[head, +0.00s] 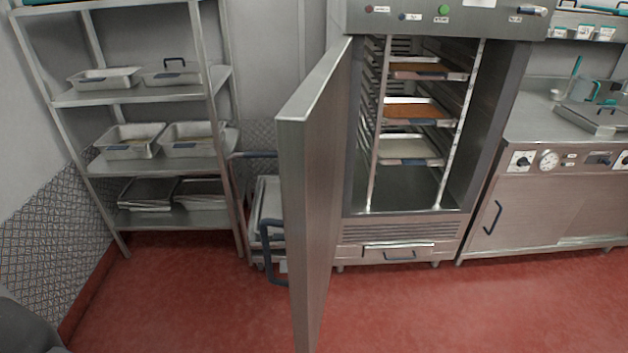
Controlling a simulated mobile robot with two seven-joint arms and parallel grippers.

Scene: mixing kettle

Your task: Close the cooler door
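The cooler (400,230) is a steel cabinet at the centre right with its inside in plain view. Its steel door (318,190) stands wide open, hinged on the left and swung out toward me, so I see it nearly edge-on. A dark handle (268,250) shows on the left side of the door, low down. Inside the cooler are trays on rack rails, one with an orange-brown filling (408,112). Neither of my grippers shows in the head view. A dark rounded shape, unclear to me, is at the bottom left corner.
A steel shelf unit (165,95) with several pans stands at the left. Stacked trays on a cart (262,207) are partly hidden behind the door. A steel counter (545,210) with dials adjoins the cooler's right. Red floor (440,310) is clear in front.

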